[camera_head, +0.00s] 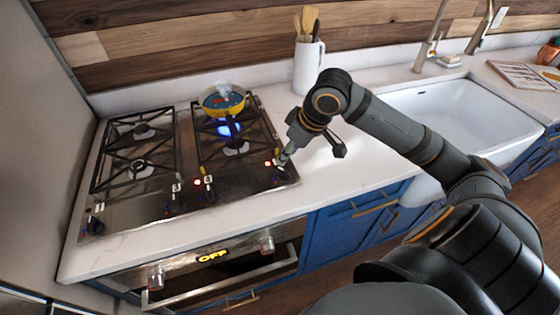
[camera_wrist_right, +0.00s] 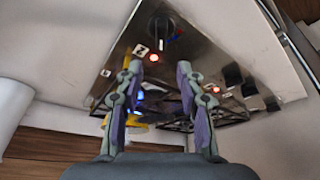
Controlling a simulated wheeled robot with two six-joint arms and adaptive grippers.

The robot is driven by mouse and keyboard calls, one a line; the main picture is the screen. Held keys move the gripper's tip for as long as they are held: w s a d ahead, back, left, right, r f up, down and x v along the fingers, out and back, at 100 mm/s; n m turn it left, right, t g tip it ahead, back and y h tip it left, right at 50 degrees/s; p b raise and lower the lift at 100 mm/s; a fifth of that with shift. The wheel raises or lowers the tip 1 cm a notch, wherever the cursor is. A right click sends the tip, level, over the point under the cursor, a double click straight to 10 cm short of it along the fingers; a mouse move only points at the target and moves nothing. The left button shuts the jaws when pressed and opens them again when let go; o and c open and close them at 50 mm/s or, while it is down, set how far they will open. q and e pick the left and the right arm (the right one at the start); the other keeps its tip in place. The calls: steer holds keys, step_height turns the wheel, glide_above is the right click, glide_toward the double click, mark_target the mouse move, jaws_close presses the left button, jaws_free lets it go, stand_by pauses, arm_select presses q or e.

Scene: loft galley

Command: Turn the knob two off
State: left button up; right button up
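Several dark knobs line the stove's front edge. The rightmost knob (camera_head: 279,174) has a lit red light beside it; the knob left of it (camera_head: 208,193) also has a red light. My right gripper (camera_head: 283,159) is over the rightmost knob. In the right wrist view, its two fingers (camera_wrist_right: 162,66) are apart with nothing between them, and a round dark knob (camera_wrist_right: 161,27) lies beyond the tips. Contact is not clear. My left gripper is not in view.
A yellow pan (camera_head: 222,101) sits over a blue flame on the right back burner. A white utensil jug (camera_head: 307,66) stands behind my right arm, and a white sink (camera_head: 440,115) lies to the right. The oven display (camera_head: 212,256) reads OFF.

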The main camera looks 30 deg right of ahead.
mark_target(281, 168)
steer(key=shift+x, duration=1.15)
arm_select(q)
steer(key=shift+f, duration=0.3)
arm_select(e)
steer(key=shift+x, duration=2.45)
steer(key=shift+s, duration=0.1)
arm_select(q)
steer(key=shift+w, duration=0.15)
arm_select(e)
jaws_close()
